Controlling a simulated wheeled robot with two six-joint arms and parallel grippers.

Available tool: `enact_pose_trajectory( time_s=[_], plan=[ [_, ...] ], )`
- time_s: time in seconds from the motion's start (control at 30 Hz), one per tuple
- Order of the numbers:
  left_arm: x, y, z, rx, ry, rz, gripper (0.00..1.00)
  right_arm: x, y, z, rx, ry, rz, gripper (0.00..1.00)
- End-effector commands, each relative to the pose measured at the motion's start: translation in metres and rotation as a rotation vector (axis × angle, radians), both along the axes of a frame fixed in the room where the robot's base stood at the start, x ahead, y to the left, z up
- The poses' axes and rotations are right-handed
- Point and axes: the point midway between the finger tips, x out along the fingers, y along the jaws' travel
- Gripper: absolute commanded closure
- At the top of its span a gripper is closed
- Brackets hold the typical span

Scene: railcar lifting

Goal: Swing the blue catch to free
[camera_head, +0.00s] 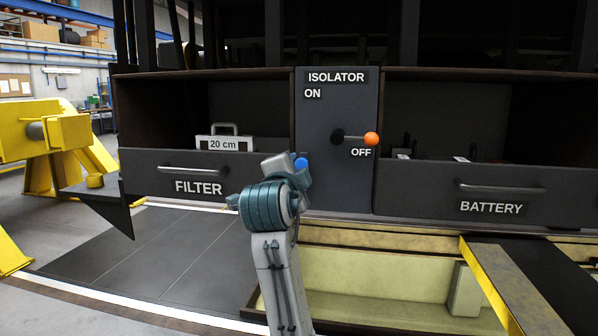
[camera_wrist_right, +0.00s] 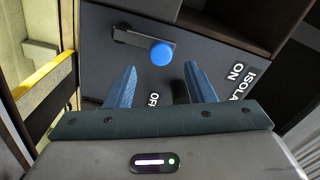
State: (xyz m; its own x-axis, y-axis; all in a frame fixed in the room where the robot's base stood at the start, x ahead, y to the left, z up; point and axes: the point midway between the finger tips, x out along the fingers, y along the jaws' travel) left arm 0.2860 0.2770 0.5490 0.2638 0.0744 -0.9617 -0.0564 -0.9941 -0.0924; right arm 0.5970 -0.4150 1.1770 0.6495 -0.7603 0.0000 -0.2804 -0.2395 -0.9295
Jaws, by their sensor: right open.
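The blue catch shows in the head view as a round blue knob (camera_head: 301,163) low on the dark isolator panel (camera_head: 312,190), partly hidden by my right gripper (camera_head: 285,166). In the right wrist view the blue knob (camera_wrist_right: 160,53) sits at the end of a short dark lever. My right gripper (camera_wrist_right: 160,86) is open, with the knob just beyond its fingertips and roughly centred between them. The fingers do not appear closed on it; whether they touch it I cannot tell. My left gripper is not in view.
An orange-knobbed isolator handle (camera_head: 371,139) points to the right, by the OFF label. The FILTER drawer (camera_head: 165,182) and BATTERY drawer (camera_head: 440,198) flank the panel. A yellow-edged beam (camera_head: 485,275) lies at lower right. A yellow stand (camera_head: 65,140) is at far left.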

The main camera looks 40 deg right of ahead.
Motion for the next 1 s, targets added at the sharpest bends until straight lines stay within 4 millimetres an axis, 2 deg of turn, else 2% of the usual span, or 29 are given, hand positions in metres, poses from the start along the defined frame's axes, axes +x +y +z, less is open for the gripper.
enact_pose_trajectory(
  time_s=[0.03,0.2,0.4,1.0],
  plan=[
    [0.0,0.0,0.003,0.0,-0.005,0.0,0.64,-0.007,0.009,-0.002,0.006,-0.004,0.005,0.51],
    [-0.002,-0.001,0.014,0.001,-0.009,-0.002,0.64,-0.025,0.03,-0.001,0.006,-0.002,0.003,0.51],
    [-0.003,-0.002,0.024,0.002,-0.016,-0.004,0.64,-0.037,0.043,-0.001,0.002,-0.002,0.001,0.51],
    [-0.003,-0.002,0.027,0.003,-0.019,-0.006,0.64,-0.041,0.047,0.0,0.001,0.001,0.0,0.51]
  ],
)
